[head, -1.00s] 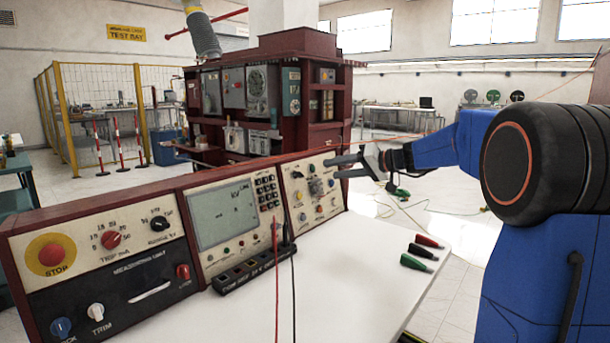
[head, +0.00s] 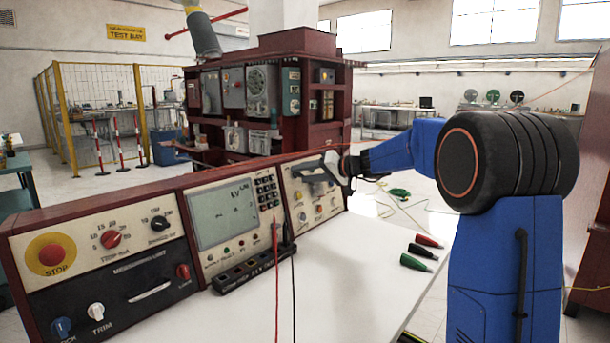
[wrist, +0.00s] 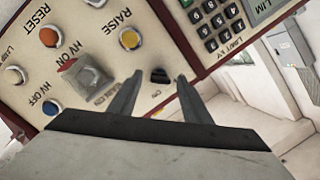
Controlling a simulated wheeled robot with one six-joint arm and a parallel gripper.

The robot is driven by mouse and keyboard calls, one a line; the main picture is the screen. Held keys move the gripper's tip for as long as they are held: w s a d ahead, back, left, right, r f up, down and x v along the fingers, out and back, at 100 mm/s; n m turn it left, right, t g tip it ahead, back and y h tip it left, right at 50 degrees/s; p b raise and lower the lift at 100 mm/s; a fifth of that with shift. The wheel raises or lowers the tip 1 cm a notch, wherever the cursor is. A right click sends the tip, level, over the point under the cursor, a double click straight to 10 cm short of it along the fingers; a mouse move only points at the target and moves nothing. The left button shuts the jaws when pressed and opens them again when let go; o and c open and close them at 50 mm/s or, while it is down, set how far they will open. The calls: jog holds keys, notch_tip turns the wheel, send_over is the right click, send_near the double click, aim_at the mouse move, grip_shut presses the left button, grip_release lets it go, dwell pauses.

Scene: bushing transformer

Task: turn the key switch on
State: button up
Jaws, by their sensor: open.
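My gripper (head: 304,174) is at the right-hand section of the console's sloped panel, near its upper left part. In the wrist view its two fingers (wrist: 158,82) are open and empty. A small black knob (wrist: 160,75), which looks like the key switch, lies between the fingertips in that view. The fingers appear apart from it; the exact depth gap cannot be told. A label beside it seems to include "ON" but is hard to read. In the head view my gripper hides the knob.
Next to the knob are a clear-covered button (wrist: 90,75) marked HV ON, a yellow RAISE button (wrist: 130,38), an orange RESET button (wrist: 48,37) and a blue HV OFF button (wrist: 51,107). Black and red leads stand upright before the console. Three coloured probes (head: 422,250) lie on the white table.

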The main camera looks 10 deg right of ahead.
jog(key=c, duration=1)
jog(key=shift+c, duration=0.2)
jog(key=shift+m, duration=0.3)
jog(key=shift+s+f+m+t, duration=0.1)
jog(key=shift+m+t, duration=0.4)
jog(key=shift+m, duration=2.55)
jog(key=shift+f+m+t, duration=0.15)
jog(key=shift+m+t, duration=0.35)
jog(key=shift+m, duration=2.5)
jog(key=shift+s+f+m+t, duration=0.1)
jog(key=shift+m+t, duration=0.4)
jog(key=shift+m, duration=2.55)
